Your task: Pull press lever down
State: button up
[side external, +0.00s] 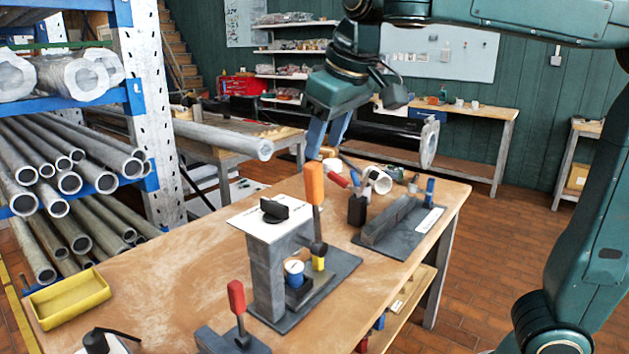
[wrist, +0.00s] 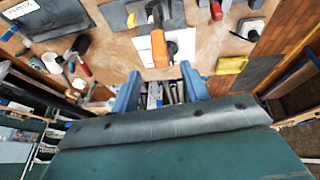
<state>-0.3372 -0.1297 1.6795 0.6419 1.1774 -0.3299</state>
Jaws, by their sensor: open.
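The press (side external: 268,285) stands on the workbench, a grey post on a dark base with a white top plate (side external: 243,219) and a black knob. Its lever has an orange handle (side external: 314,182) that points up. A blue-and-white cylinder (side external: 294,271) sits low beside the post. My gripper (side external: 322,154) has blue fingers, spread apart with nothing between them. It hangs just above and behind the handle's top, apart from it in the side view. In the wrist view the orange handle (wrist: 177,41) lies just beyond the fingertips of my gripper (wrist: 160,72).
A red-handled lever (side external: 237,297) stands at the bench's front. A dark fixture (side external: 397,225) lies at the right, with hand tools behind it. A yellow tray (side external: 68,298) is at the left edge. The bench's left middle is clear. A pipe rack (side external: 140,120) stands at the left.

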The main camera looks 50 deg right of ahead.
aim_at(311, 202)
jog(key=x, duration=1)
jog(key=shift+f, duration=0.35)
grip_shut()
